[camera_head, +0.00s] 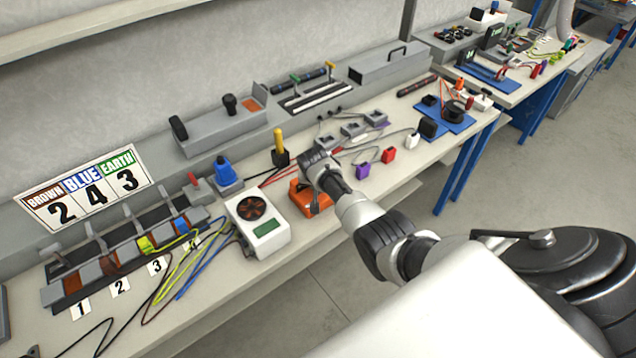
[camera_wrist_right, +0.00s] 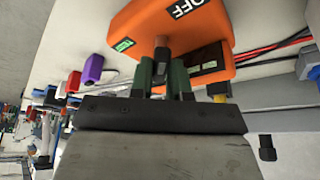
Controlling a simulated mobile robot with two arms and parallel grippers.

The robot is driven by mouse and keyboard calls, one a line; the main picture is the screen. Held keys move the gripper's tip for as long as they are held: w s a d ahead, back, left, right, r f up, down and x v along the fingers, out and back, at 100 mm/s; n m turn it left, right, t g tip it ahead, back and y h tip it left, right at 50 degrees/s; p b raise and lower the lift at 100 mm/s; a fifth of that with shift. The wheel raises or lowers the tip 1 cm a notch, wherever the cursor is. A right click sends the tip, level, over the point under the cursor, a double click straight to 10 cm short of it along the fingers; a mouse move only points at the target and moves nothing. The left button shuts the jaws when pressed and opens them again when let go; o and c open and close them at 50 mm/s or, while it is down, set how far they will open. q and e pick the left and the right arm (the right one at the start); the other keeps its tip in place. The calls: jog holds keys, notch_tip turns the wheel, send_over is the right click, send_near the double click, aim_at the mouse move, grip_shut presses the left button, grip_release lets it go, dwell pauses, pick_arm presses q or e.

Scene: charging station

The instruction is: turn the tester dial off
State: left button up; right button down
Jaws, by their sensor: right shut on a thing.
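The orange tester (camera_head: 300,193) stands on the bench in the middle of the head view, partly hidden behind my right gripper (camera_head: 318,172). In the right wrist view the tester (camera_wrist_right: 190,22) fills the top, with a white-on-black OFF label (camera_wrist_right: 188,7) and a green label (camera_wrist_right: 123,45). The fingers of my right gripper (camera_wrist_right: 165,75) are shut on the tester's dial (camera_wrist_right: 162,52), which shows as a small dark knob mostly hidden between them. Where the dial points I cannot tell. My left gripper is not in view.
A white meter with a round fan-like face (camera_head: 257,222) stands just left of the tester. A black block with a yellow handle (camera_head: 280,148) stands behind it. Red and purple plugs (camera_head: 388,155) lie to the right. The bench's front edge is close below the tester.

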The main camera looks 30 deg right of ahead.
jog(key=c, duration=1.4)
grip_release()
jog(key=shift+o, duration=0.2)
jog(key=shift+r, duration=0.1)
jog(key=shift+s+a+r, duration=0.1)
jog(key=shift+r, duration=0.4)
jog(key=v, duration=0.9)
jog(key=shift+r+p, duration=0.25)
jog(key=shift+p, duration=0.05)
jog(key=shift+s+a, duration=0.15)
